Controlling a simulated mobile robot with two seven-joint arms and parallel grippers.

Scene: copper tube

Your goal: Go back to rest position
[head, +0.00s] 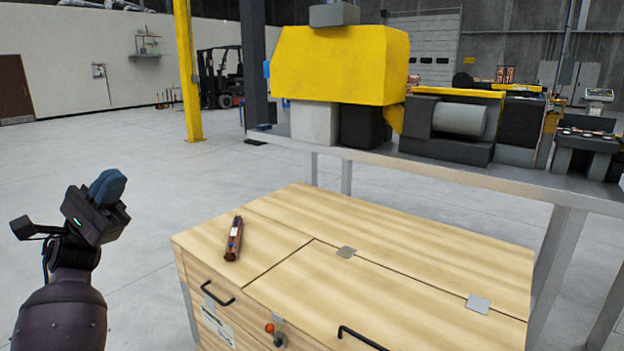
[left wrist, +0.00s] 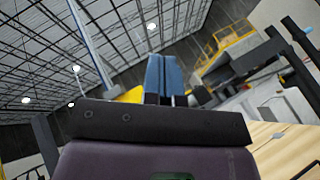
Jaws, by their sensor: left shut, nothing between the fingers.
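My left gripper (head: 108,186) is raised at the left of the head view, to the left of the wooden cabinet and apart from it. Its blue fingers are together with nothing between them. The fingers also show in the left wrist view (left wrist: 165,78), pointing upward. My right gripper is in neither view.
The wooden cabinet (head: 400,235) has black handles and metal plates on its top. A grey metal rail (head: 440,172) runs behind it. A yellow machine (head: 340,65) and a forklift (head: 220,78) stand farther back. The floor (head: 130,160) around my left gripper is open.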

